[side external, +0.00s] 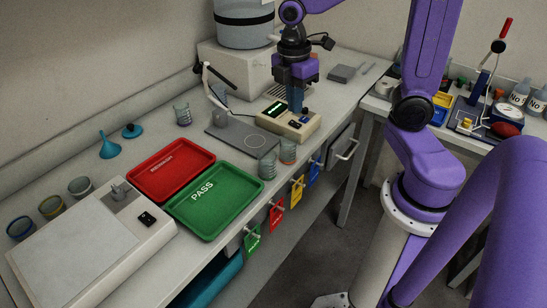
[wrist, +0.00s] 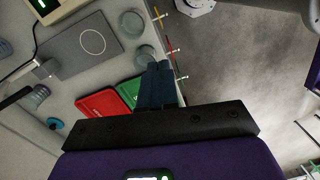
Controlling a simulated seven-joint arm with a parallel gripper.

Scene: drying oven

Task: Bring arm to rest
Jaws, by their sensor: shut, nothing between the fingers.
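My gripper (side external: 295,110) hangs pointing down over the bench at the back, with its blue fingers together and nothing between them. In the side view its fingertips overlap the far edge of the small beige instrument (side external: 288,122); the height of the gap cannot be told. In the wrist view the closed fingers (wrist: 160,66) show against the bench's front edge, and the instrument (wrist: 48,10) lies off at the upper left. My purple arm rises at the right of the side view.
A red tray (side external: 171,168) and a green PASS tray (side external: 213,201) lie on the bench. A grey plate with a circle (side external: 241,139), glass beakers (side external: 287,151), a lamp (side external: 214,92) and a balance-like device (side external: 90,240) stand around. A second bench holds bottles (side external: 519,93).

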